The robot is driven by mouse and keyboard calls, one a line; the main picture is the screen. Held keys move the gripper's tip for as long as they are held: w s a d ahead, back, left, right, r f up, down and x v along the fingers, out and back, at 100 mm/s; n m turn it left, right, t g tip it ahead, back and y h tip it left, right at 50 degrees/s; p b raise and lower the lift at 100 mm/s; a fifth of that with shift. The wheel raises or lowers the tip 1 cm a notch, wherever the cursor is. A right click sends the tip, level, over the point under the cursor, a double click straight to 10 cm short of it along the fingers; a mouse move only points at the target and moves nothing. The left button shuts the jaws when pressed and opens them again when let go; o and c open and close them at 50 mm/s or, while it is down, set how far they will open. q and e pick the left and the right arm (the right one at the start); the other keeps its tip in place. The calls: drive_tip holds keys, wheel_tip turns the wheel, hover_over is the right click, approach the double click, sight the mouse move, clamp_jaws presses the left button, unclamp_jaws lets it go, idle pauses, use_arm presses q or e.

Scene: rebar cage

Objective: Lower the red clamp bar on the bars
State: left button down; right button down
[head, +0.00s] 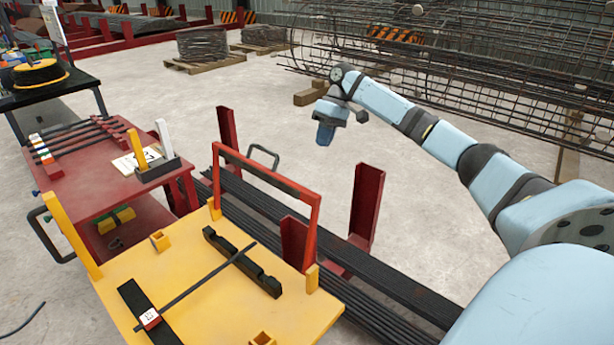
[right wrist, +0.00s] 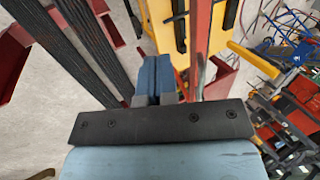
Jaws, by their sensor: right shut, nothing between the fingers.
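The red clamp bar (head: 265,172) is a red frame with a dark strip along its crosspiece. It stands raised above the far edge of the yellow bench (head: 180,262). A thin dark bar (head: 200,284) lies across a black notched rest (head: 243,262) and a black strip (head: 145,312) on the bench. My right gripper (head: 325,134) is shut and empty, in the air beyond the clamp bar and apart from it in the head view. In the right wrist view its blue fingers (right wrist: 156,76) are together, with a red upright (right wrist: 201,42) beside them. My left gripper is not in view.
A red cart (head: 95,180) stands at left, with yellow and white blocks in a holder (head: 160,165). A large rebar cage (head: 470,70) is at the back right. Open floor lies between.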

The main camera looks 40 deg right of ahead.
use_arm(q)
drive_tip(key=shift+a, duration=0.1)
use_arm(e)
drive_tip(key=shift+f, duration=0.1)
use_arm(q)
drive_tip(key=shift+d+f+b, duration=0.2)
drive_tip(key=shift+b, duration=0.55)
use_arm(e)
drive_tip(key=a+f, duration=0.8)
drive_tip(key=shift+s+a, duration=0.15)
drive_tip(key=shift+s, duration=0.2)
